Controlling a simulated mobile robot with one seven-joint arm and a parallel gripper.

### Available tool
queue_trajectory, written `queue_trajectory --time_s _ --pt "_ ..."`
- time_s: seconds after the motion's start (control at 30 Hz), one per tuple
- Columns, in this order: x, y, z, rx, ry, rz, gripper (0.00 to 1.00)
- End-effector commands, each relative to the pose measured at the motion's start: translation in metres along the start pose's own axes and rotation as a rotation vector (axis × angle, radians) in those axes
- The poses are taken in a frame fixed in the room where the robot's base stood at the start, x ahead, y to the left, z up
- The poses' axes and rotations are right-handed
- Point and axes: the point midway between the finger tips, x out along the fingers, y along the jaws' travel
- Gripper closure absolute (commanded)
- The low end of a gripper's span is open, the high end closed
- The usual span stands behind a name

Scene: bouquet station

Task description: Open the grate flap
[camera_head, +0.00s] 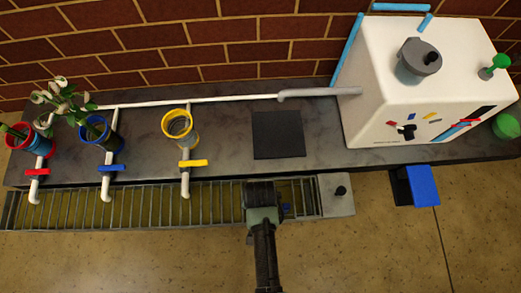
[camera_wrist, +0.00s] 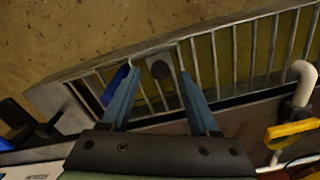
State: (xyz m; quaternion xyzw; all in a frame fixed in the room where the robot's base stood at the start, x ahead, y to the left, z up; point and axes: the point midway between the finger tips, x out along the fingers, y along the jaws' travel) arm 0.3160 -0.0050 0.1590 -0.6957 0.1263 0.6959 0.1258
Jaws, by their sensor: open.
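The metal grate (camera_head: 130,207) runs along the front of the dark counter, with thin bars across a long frame. It also shows in the wrist view (camera_wrist: 240,55). In the wrist view, a small pale plate with a dark round knob (camera_wrist: 160,68) sits among the bars. A blue piece (camera_wrist: 115,85) lies beside it, partly behind a finger. My gripper (camera_wrist: 158,72) is open above the grate, its fingertips on either side of the knob. I cannot tell whether they touch anything. In the head view my gripper (camera_head: 262,192) covers this part of the grate.
A grey end block with a black knob (camera_head: 340,190) closes the grate's right end. Taps with red, blue and yellow handles (camera_head: 193,163) overhang the grate's left part. Several coloured cups (camera_head: 178,125), a dark square plate (camera_head: 278,135) and a white machine (camera_head: 385,75) stand on the counter.

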Motion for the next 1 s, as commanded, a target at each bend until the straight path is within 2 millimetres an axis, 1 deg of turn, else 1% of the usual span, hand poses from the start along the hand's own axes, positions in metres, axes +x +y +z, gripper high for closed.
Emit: queue_trajectory --time_s 0.03,0.17,0.53,0.57,0.7,0.87,0.9,1.0 --pt "0.0094 -0.0003 -0.0003 0.000 0.001 -0.001 0.38" --pt "0.0168 -0.0002 -0.0003 0.000 0.001 -0.001 0.38" --pt "0.0183 -0.0002 -0.0002 0.000 0.001 -0.001 0.38" --pt "0.0183 -0.0002 -0.0002 0.000 0.001 -0.001 0.42" --pt "0.0183 -0.0002 -0.0002 0.000 0.001 0.000 0.67" --pt "0.0183 -0.0002 -0.0002 0.000 0.001 0.000 0.96" --pt "0.0183 -0.0002 -0.0001 0.000 0.001 0.000 1.00" --pt "0.0183 -0.0001 -0.0001 0.000 0.001 0.000 1.00"
